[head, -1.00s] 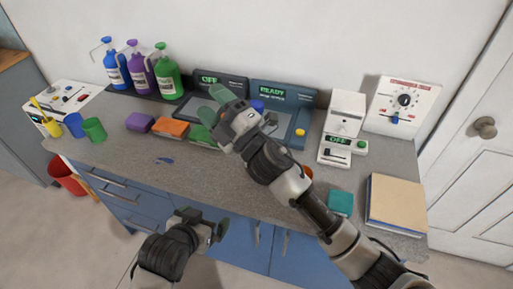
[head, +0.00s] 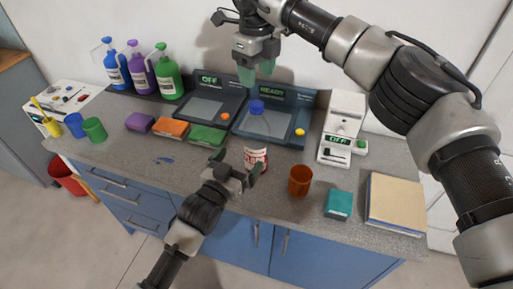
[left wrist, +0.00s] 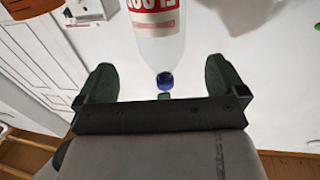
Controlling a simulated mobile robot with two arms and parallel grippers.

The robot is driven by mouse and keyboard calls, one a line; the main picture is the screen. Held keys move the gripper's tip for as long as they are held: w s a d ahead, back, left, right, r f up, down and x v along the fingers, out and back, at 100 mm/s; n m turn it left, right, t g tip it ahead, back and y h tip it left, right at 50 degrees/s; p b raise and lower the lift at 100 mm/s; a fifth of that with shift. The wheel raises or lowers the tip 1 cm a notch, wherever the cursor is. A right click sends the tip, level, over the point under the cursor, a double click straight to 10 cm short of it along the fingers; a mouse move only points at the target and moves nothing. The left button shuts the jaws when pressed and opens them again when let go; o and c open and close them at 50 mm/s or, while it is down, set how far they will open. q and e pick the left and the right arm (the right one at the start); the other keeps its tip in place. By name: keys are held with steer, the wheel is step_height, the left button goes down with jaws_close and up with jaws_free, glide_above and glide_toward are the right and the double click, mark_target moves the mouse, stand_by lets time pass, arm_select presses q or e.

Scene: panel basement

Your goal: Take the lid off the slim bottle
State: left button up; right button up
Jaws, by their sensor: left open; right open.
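The slim bottle is clear, with a red-and-white label (head: 256,157) low on its body and a blue lid (head: 257,106) on top. It stands upright on the counter. My left gripper (head: 238,165) is open in front of the bottle's lower part, its right finger overlapping the label's edge. In the left wrist view the bottle (left wrist: 157,45) appears inverted, its blue lid (left wrist: 165,81) lying between the open green fingers in the picture. Contact cannot be told. My right gripper (head: 256,72) is open, pointing down, and appears just above the lid, apart from it.
An orange-brown cup (head: 300,181), teal box (head: 339,204) and folder (head: 396,203) are right of the bottle. A white scale (head: 343,128) and dark panels (head: 270,120) stand behind. Coloured boxes (head: 171,129) and pump bottles (head: 167,75) are left. The front-left counter is mostly clear.

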mark_target(251, 145)
arm_select(q)
steer(key=x, duration=0.9)
steer(key=shift+w+d, duration=0.1)
steer(key=shift+w, duration=0.25)
arm_select(e)
steer(key=shift+w+f, duration=0.1)
